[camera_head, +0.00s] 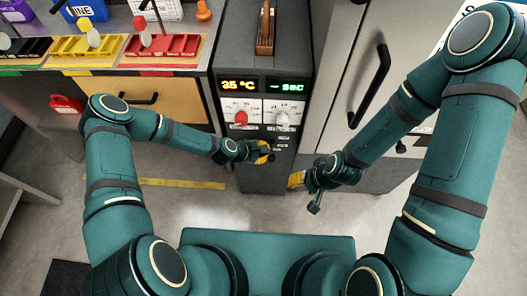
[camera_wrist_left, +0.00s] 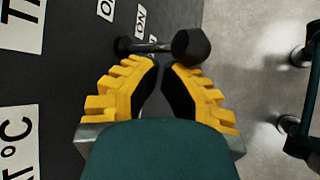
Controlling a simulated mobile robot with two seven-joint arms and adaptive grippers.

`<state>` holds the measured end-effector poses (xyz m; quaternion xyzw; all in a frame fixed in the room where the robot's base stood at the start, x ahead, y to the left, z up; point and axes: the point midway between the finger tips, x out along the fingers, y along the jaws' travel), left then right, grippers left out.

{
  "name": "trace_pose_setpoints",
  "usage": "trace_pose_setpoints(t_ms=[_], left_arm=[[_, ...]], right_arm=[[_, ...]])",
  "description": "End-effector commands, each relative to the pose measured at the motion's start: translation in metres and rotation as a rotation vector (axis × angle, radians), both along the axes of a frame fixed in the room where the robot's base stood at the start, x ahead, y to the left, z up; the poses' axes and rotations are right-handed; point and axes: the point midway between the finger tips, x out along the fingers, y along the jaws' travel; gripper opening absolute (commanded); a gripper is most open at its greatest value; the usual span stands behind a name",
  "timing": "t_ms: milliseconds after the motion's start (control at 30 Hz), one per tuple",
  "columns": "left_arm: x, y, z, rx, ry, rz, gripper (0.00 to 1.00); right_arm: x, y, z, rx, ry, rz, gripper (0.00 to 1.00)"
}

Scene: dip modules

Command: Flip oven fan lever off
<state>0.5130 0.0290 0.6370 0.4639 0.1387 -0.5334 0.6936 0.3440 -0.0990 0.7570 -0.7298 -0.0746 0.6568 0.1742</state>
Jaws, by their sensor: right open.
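The oven (camera_head: 266,175) is a tall dark grey cabinet in the middle of the head view. The fan lever is hidden behind my left gripper (camera_head: 268,152) in the head view. In the left wrist view the lever (camera_wrist_left: 150,46), a thin bar with a black knob, lies just past the fingertips of my left gripper (camera_wrist_left: 161,64). Those fingertips are close together with a narrow gap, and nothing shows between them. White labels stand on the panel beside the lever, one reading ON. My right gripper (camera_head: 297,181) is open near the oven's lower right side.
A red knob (camera_head: 241,118) and a white knob (camera_head: 283,118) sit above the lever. A cabinet door with a black handle (camera_head: 370,87) stands to the right. A counter with yellow (camera_head: 85,48) and red (camera_head: 165,47) trays is at the left.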

Motion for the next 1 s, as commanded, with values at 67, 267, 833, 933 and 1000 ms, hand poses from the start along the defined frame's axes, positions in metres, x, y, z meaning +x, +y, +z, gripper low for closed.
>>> trace_pose_setpoints(t_ms=[67, 267, 833, 933, 1000], left_arm=[[-0.0009, -0.0024, 0.0019, -0.003, 0.013, -0.005, 0.00], [-0.0009, -0.0029, 0.0035, -0.004, 0.045, -0.005, 0.00], [0.0004, -0.0024, 0.0073, -0.002, 0.122, -0.005, 0.00], [0.0003, -0.0026, 0.0078, -0.003, 0.137, -0.005, 0.00], [0.0002, -0.0025, 0.0082, -0.003, 0.142, -0.005, 0.00]], right_arm=[[-0.0003, 0.0001, 0.0011, 0.000, 0.001, 0.000, 0.47], [-0.0005, 0.0000, 0.0023, 0.000, 0.001, 0.000, 0.47], [0.0003, -0.0001, 0.0052, 0.000, -0.001, -0.001, 0.47], [0.0005, -0.0001, 0.0055, 0.000, -0.002, -0.002, 0.47], [0.0006, -0.0001, 0.0057, 0.000, -0.002, -0.002, 0.47]])
